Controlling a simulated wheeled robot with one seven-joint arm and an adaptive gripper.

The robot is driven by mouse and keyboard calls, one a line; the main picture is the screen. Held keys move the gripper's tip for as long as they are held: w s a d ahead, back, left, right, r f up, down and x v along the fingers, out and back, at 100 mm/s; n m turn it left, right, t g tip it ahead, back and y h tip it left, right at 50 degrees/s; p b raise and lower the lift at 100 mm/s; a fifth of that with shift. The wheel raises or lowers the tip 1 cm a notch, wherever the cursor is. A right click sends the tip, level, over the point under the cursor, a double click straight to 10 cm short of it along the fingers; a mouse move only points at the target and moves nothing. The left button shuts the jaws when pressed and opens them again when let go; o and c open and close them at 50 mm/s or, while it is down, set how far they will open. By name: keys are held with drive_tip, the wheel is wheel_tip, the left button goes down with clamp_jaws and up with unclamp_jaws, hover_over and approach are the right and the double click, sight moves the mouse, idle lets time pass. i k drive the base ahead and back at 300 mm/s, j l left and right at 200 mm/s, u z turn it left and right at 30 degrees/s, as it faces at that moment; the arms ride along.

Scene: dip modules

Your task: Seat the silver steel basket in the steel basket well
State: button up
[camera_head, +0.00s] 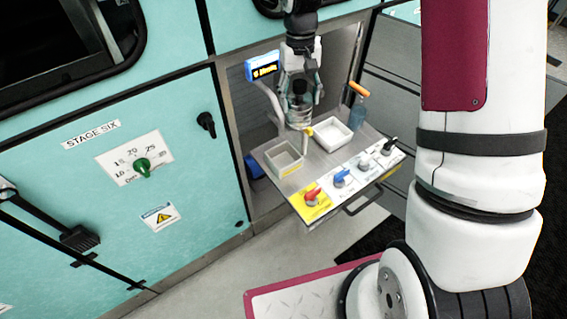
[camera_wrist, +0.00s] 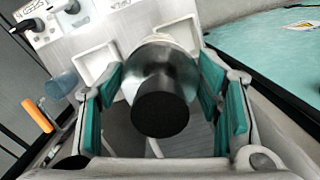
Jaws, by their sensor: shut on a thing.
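My gripper (camera_head: 300,100) is shut on a shiny silver round piece with a black grip (camera_wrist: 160,114), which I take to be the steel basket (camera_wrist: 150,70). In the wrist view the teal finger pads press on it from both sides. It appears above the steel worktop (camera_head: 312,160), toward its back edge. Two square basins are set in the worktop: a grey one (camera_head: 284,160) at left and a white one (camera_head: 332,134) at right. I cannot tell which opening is the steel basket well. The piece hides part of the worktop in the wrist view.
A blue bottle (camera_head: 358,112) and an orange handle (camera_head: 359,90) stand at the worktop's right. Red, blue and other knobs (camera_head: 342,178) line the front. A blue display (camera_head: 263,68) stands at back left. The cabinet wall (camera_head: 240,110) borders the left.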

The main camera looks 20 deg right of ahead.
sight(332, 147)
drive_tip(key=k+j, duration=0.1)
drive_tip(key=j, duration=0.3)
drive_tip(key=k+j, duration=0.1)
drive_tip(key=j, duration=0.7)
drive_tip(key=k, duration=0.05)
